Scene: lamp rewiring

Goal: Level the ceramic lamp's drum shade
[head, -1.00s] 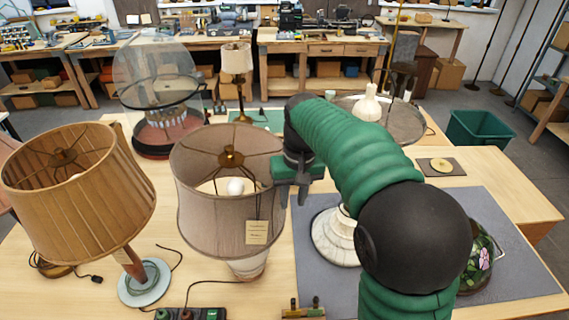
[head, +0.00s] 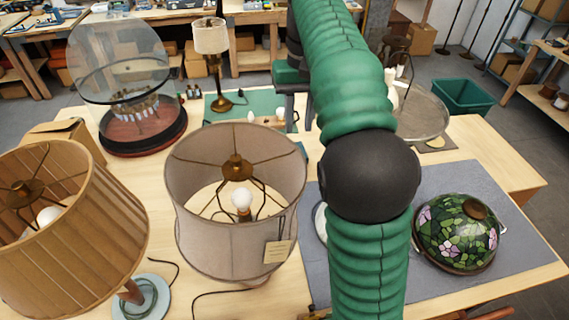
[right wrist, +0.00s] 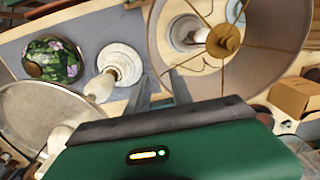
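The drum shade (head: 195,225) is grey-beige fabric with a paper tag, open at the top. A brass spider fitter (head: 237,167) and a white bulb (head: 241,200) show inside it. I cannot tell whether it sits level. It hides most of the ceramic lamp's body in the head view. In the right wrist view the shade (right wrist: 275,72) fills the upper right. My right gripper (head: 299,112) is beyond the shade's far right rim, apart from it. Its fingers (right wrist: 160,92) are apart and nothing shows between them. My left gripper is not in view.
A pleated lamp (head: 75,235) leans close at left. A glass-domed piece (head: 140,135) and a small brass lamp (head: 212,50) stand behind. A stained-glass shade (head: 455,230) lies on the grey mat (head: 500,205) at right. My right arm covers part of the mat.

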